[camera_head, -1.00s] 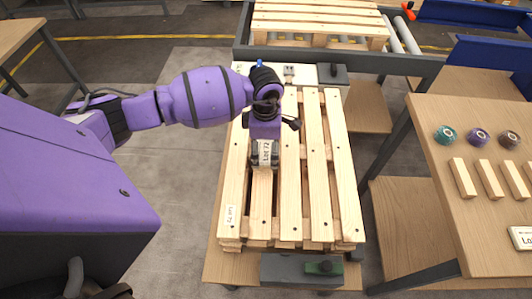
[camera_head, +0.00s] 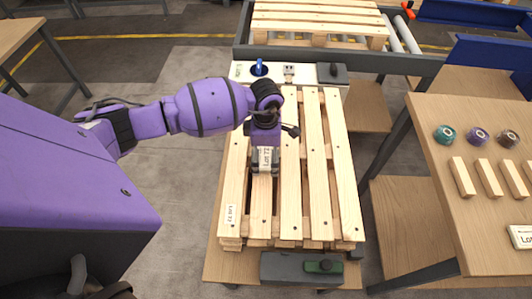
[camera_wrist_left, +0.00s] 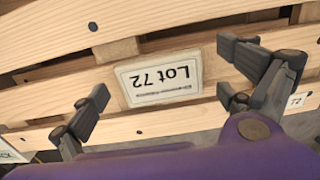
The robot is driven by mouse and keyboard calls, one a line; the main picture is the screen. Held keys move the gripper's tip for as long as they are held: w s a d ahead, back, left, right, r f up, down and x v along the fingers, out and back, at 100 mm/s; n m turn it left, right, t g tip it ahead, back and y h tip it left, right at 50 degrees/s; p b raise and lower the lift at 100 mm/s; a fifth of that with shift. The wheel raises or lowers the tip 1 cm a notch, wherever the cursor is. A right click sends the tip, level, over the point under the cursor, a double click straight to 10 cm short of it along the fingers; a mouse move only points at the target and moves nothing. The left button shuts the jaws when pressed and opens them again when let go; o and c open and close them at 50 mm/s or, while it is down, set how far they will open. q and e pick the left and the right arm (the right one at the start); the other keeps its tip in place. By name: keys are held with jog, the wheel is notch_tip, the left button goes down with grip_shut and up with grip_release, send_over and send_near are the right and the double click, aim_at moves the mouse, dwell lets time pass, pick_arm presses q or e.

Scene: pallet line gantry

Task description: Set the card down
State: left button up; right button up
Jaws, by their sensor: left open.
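The white card marked "Lot 72" (camera_head: 265,155) is at my left gripper (camera_head: 265,168), over the middle slats of the wooden pallet (camera_head: 318,215). In the left wrist view the card (camera_wrist_left: 160,79) shows upside down between the two spread fingers of my left gripper (camera_wrist_left: 163,80), with gaps at its sides. It appears to lie against the pallet boards; whether it fully touches them I cannot tell. My left gripper is open. My right gripper is not in view.
A small "Lot 72" label (camera_head: 231,213) is on the pallet's near left slat. A side table (camera_head: 450,130) at the right holds coloured rolls, wooden blocks and another card (camera_head: 520,237). A grey-green device (camera_head: 318,267) sits at the pallet's near end.

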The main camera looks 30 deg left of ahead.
aim_at(266, 157)
pick_arm(q)
jog(key=shift+r, duration=0.2)
notch_tip(266, 157, up, 12)
dwell(0.4)
jog(key=shift+f, duration=0.1)
dwell(0.4)
